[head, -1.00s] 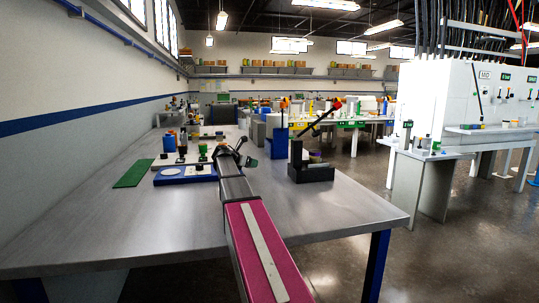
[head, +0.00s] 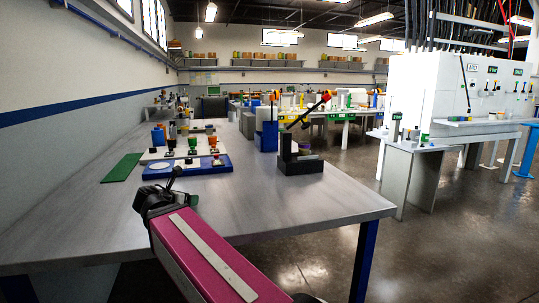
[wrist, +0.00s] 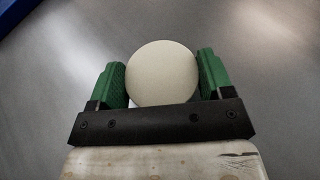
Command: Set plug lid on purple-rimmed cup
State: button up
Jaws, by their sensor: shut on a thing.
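A round cream-white piece (wrist: 162,72), which looks like the plug lid, sits between the two green fingers of my gripper (wrist: 162,76) in the wrist view. The fingers are shut on its sides.
The blue tray (head: 190,171) bears a white disc (head: 157,166). A green mat (head: 122,168) lies to its left. A dark block stand (head: 300,167) and a blue block (head: 267,138) stand to the right. The table's (head: 290,214) near right part is clear.

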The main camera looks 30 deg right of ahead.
aim_at(304, 150)
jog(key=u, duration=1)
jog(key=k+l+u, duration=0.2)
jog(key=k+u, duration=0.15)
jog(key=u, duration=0.15)
jog(key=k+u, duration=0.35)
jog(key=u, duration=0.15)
jog(key=k+l+u, duration=0.15)
jog(key=k+u, duration=0.75)
jog(key=k+j+u, duration=0.25)
jog(key=k+u, duration=0.2)
jog(key=k+l+u, duration=0.2)
jog(key=k+u, duration=0.3)
jog(key=k, duration=0.15)
jog(key=k+j+u, duration=0.1)
jog(key=k+u, duration=0.4)
jog(key=k, duration=0.2)
jog(key=k+z, duration=0.35)
jog(key=k, duration=0.15)
jog(key=k+l+z, duration=0.1)
jog(key=k+z, duration=0.25)
jog(key=k, duration=0.15)
jog(key=k+l+z, duration=0.25)
jog(key=k+z, duration=0.3)
jog(key=z, duration=0.15)
